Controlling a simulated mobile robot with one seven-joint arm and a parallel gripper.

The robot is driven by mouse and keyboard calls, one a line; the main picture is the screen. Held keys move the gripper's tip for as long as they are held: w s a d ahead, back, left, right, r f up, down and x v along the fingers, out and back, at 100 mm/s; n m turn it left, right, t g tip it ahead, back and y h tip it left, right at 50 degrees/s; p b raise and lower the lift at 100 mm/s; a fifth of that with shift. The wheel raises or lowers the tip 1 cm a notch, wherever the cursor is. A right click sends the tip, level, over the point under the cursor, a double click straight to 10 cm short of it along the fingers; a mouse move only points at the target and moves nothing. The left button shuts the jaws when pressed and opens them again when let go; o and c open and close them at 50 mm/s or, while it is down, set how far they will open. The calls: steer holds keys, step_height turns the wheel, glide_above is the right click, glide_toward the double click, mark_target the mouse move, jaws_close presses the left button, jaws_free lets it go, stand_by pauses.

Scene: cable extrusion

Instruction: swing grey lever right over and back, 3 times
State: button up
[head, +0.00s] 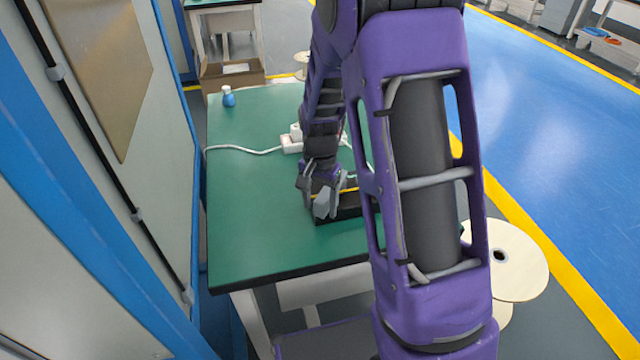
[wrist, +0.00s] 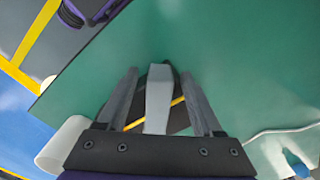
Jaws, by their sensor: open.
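The grey lever (wrist: 158,98) stands between the two fingers of my gripper (wrist: 160,76) in the wrist view, with a gap on each side. It rises toward the camera from a black base (wrist: 178,118) with a yellow stripe. In the head view the lever (head: 322,205) shows as a light grey block at my gripper (head: 320,192), at the left end of the black base (head: 348,212). My gripper is open around the lever. My fingers and arm hide part of the base, and the lever's foot is hard to see.
The base sits on a green table (head: 260,225). A white power strip (head: 291,143) with a white cable lies behind my gripper. A small blue bottle (head: 229,97) stands at the far left. A cable reel (head: 505,258) is on the floor to the right. The table's left half is mostly clear.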

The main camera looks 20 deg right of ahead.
step_height(320, 180, up, 17)
steer(key=p, duration=0.2)
stand_by(0.3)
